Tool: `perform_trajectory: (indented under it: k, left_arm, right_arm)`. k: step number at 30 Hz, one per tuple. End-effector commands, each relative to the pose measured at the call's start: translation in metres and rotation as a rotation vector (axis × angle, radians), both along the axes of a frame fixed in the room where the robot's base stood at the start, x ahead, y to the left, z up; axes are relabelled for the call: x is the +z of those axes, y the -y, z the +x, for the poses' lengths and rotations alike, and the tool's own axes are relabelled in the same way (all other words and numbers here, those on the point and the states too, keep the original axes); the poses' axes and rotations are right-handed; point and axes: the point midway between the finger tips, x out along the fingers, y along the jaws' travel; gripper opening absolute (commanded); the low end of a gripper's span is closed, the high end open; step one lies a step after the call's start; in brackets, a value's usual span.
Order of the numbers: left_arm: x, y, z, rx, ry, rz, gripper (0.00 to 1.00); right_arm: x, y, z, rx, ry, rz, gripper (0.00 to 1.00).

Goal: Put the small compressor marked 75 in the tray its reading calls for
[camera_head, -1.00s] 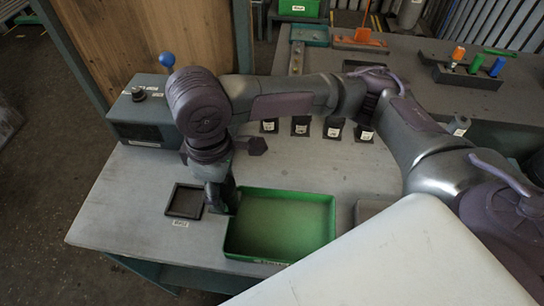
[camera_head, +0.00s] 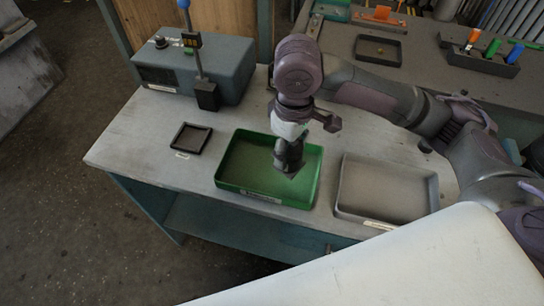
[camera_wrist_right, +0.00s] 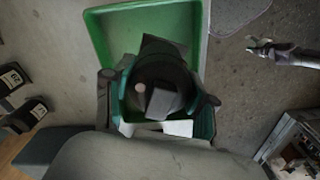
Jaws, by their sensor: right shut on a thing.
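My right gripper (camera_head: 289,164) hangs over the right half of the green tray (camera_head: 228,178) on the light table. In the right wrist view it is shut on a dark, round compressor (camera_wrist_right: 160,82), with a finger on either side. The compressor is above or inside the green tray (camera_wrist_right: 103,38); its height over the tray floor is hard to tell. No 75 mark is readable on it. A grey tray (camera_head: 350,207) stands to the right of the green one and looks empty. My left gripper is not in view.
A small black square dish (camera_head: 190,138) lies left of the green tray. A grey instrument box (camera_head: 215,66) and a blue-topped post (camera_head: 197,60) stand behind it. A dark tray (camera_head: 378,50) and a holder with coloured pieces (camera_head: 480,62) sit on the back bench.

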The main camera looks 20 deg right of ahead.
Motion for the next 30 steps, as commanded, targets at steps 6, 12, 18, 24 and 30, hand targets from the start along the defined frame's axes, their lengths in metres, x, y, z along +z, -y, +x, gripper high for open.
perform_trajectory:
  k: [6, 12, 18, 24, 30]
  left_arm:
    - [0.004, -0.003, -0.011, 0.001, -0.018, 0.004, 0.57]
    - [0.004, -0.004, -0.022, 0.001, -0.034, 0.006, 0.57]
    - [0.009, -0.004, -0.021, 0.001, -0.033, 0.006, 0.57]
    - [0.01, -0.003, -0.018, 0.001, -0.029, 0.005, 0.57]
    - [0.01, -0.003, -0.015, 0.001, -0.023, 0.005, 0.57]
  right_arm:
    - [-0.022, -0.022, 0.035, -0.001, 0.001, 0.0, 0.0]
    - [-0.032, -0.029, 0.046, 0.001, 0.003, -0.001, 0.0]
    - [-0.058, -0.028, 0.045, -0.001, 0.0, -0.002, 0.0]
    - [-0.071, -0.028, 0.046, 0.001, 0.004, 0.0, 0.0]
    - [-0.071, -0.028, 0.046, 0.001, 0.004, 0.0, 0.0]
